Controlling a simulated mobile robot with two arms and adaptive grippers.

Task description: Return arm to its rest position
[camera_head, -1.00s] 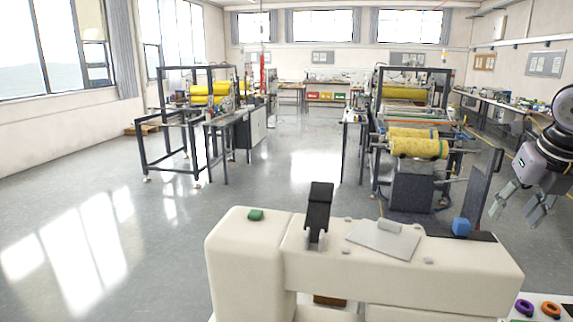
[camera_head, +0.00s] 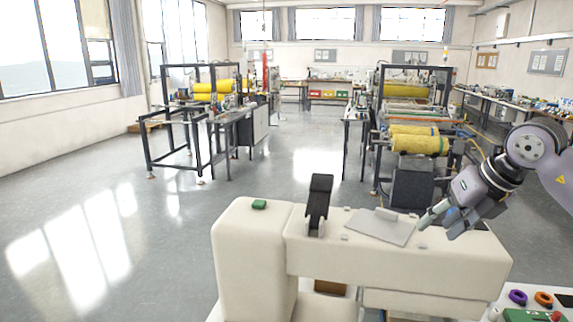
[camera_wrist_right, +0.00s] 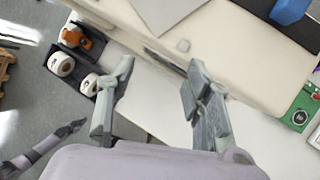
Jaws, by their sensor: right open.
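My right gripper (camera_head: 438,229) comes in from the right in the head view, above the right end of a cream machine (camera_head: 255,260). Its fingers point down and to the left. In the right wrist view the same gripper (camera_wrist_right: 160,72) has its two fingers spread, with nothing between them. The cream machine body (camera_wrist_right: 240,55) and a pale surface (camera_wrist_right: 165,115) lie beyond the fingertips. I cannot tell the height of the fingertips above the machine. My left gripper does not show in the head view.
A grey plate (camera_head: 380,226) and black lever (camera_head: 319,200) sit on the machine. A blue block (camera_wrist_right: 290,10) is near its edge. White rolls (camera_wrist_right: 61,64) stand in black holders. Purple (camera_head: 517,297) and orange (camera_head: 543,299) rings are at lower right. Open floor (camera_head: 150,245) lies left.

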